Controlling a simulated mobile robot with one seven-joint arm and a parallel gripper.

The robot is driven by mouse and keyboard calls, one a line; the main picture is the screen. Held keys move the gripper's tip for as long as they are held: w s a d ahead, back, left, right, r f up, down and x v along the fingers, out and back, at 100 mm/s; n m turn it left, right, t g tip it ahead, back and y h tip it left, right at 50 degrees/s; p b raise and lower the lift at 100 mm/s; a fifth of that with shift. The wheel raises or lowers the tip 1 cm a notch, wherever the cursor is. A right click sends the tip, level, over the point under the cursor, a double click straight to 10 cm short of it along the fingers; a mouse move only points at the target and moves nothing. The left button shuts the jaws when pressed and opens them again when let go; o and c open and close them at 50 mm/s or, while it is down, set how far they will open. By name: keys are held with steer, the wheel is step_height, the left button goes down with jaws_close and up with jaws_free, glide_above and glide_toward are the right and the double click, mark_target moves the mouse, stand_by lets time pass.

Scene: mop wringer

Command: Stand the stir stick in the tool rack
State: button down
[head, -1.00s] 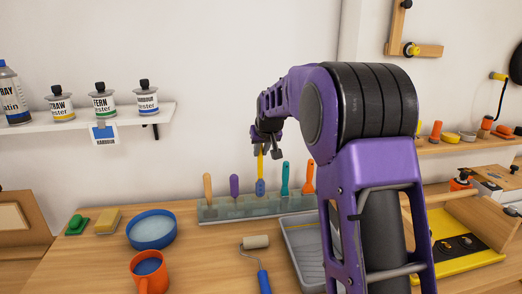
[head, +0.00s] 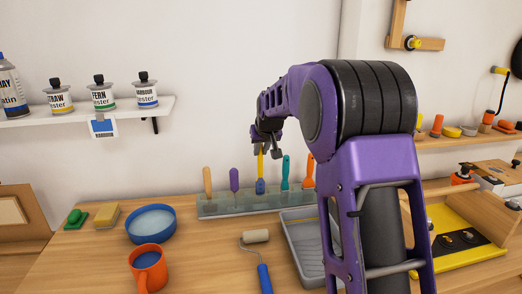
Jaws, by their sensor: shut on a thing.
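My gripper (head: 262,152) is shut on the stir stick (head: 260,165), which is yellow with a blue lower end. It holds the stick upright over the middle of the tool rack (head: 215,209), a long pale grey-green holder at the back of the bench. The blue end shows at the height of the rack's top, between a purple handle (head: 234,180) and a teal handle (head: 285,170). I cannot tell whether the tip is inside a slot. My arm hides part of the scene to the right of the rack.
A wooden handle (head: 208,183) and an orange handle (head: 308,171) also stand in the rack. In front are a blue bowl (head: 152,226), an orange mug (head: 149,270), a roller (head: 257,250) and a grey tray (head: 305,250). A shelf of paint testers (head: 103,95) hangs at left.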

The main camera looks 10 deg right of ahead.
mark_target(261, 163)
steer(key=shift+f+b, duration=1.6)
steer(key=shift+f, duration=0.65)
steer(key=c, duration=0.7)
jaws_free()
steer(key=shift+c, duration=0.2)
steer(key=p+v, duration=0.1)
steer(key=v, duration=1.6)
steer(key=shift+s+r, duration=0.15)
